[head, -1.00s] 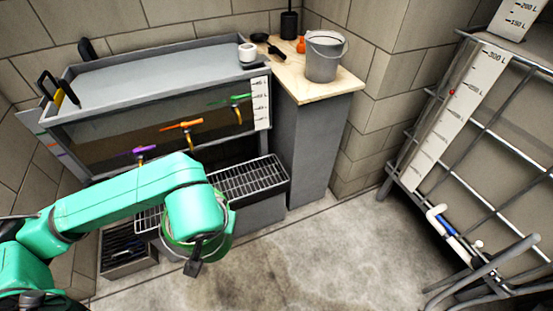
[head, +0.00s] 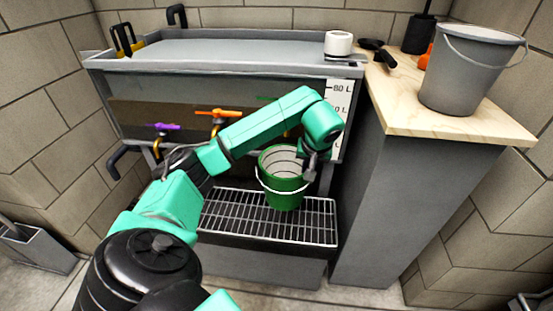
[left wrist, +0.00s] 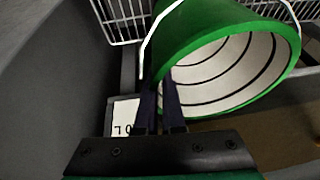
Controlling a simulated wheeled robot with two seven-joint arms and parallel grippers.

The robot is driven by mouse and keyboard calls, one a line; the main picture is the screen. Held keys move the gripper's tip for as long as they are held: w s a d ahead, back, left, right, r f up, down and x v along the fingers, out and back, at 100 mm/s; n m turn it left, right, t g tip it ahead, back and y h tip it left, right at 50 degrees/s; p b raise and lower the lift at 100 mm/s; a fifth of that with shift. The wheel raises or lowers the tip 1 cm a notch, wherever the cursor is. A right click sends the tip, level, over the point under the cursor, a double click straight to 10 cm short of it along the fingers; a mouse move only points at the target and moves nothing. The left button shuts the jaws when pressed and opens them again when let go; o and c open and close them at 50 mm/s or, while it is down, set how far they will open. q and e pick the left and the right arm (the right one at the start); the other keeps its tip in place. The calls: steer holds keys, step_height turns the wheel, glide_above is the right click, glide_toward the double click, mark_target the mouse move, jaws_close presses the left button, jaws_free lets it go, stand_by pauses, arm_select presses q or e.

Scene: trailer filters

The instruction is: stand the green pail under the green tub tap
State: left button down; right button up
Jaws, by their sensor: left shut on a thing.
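The green pail (head: 283,192), white inside with a wire bail, is at the right part of the grate below the tub. I cannot tell whether its base touches the grate. My left gripper (head: 309,172) is shut on the pail's rim at its right side. In the left wrist view the fingers (left wrist: 167,95) pinch the rim of the pail (left wrist: 185,35). The green tap's handle (head: 266,98) shows only in part above my arm; its spout is mostly hidden behind my arm, above the pail. My right gripper is out of view.
The grey tub (head: 230,72) also has an orange tap (head: 218,113) and a purple tap (head: 161,127). The wire grate (head: 235,215) is bare left of the pail. A wooden-topped counter (head: 400,105) with a grey bucket (head: 470,70) stands close on the right.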

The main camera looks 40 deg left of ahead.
mark_target(285, 180)
arm_select(q)
step_height(285, 180, down, 9)
steer(key=b, duration=0.1)
steer(key=shift+f+b, duration=0.2)
steer(key=shift+b, duration=0.2)
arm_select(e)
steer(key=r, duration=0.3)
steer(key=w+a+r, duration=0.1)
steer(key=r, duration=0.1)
arm_select(q)
steer(key=shift+f, duration=0.1)
steer(key=c, duration=1)
jaws_free()
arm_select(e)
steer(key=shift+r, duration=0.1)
arm_select(q)
steer(key=p+v, duration=0.2)
steer(key=v, duration=1)
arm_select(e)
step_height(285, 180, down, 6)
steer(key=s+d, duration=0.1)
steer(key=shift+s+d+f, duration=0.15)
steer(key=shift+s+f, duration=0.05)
